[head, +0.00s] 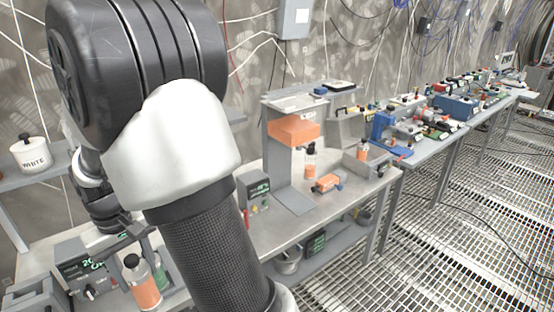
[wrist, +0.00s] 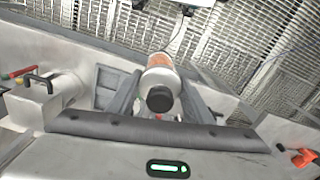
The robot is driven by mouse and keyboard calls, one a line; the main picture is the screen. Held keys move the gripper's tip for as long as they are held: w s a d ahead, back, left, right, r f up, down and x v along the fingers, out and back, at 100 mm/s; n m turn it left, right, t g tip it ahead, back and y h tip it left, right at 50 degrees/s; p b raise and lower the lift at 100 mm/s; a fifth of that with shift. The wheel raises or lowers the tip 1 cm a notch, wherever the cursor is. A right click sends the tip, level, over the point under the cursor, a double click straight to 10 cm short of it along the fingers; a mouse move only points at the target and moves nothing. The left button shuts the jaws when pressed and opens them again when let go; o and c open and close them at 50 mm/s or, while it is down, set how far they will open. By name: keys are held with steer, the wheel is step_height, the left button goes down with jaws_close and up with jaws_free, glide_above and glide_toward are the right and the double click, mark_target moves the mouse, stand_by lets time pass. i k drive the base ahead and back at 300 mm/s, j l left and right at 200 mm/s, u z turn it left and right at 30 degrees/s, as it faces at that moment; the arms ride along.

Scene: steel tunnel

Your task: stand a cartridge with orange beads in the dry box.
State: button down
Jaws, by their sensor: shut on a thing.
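My gripper (wrist: 158,88) is shut on a cartridge (wrist: 161,77) in the wrist view. The cartridge has a black cap towards the camera, a white body and an orange band; a grey finger lies on each side. In the head view a cartridge with orange contents and a dark cap (head: 146,291) shows at the lower left, beside a green one (head: 159,272); I cannot tell whether it is the held one. Another orange cartridge (head: 310,163) stands on the bench. I cannot surely identify the dry box; an open grey bin (head: 377,170) has an orange-and-black cartridge (head: 362,151) in it.
A grey stand with an orange panel (head: 294,130) rises from the bench. An orange-and-blue tool (head: 327,183) lies in front of the bin. A display unit (head: 257,192) stands left of the stand. A white pot (head: 30,154) sits at the far left. Crowded benches continue right; grating floor is open.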

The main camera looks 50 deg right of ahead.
mark_target(369, 161)
steer(key=k+l+z, duration=0.15)
steer(key=l, duration=2.2)
steer(key=k+l+z, duration=0.2)
steer(key=l, duration=2.2)
steer(key=i+l, duration=0.35)
steer(key=i, duration=0.25)
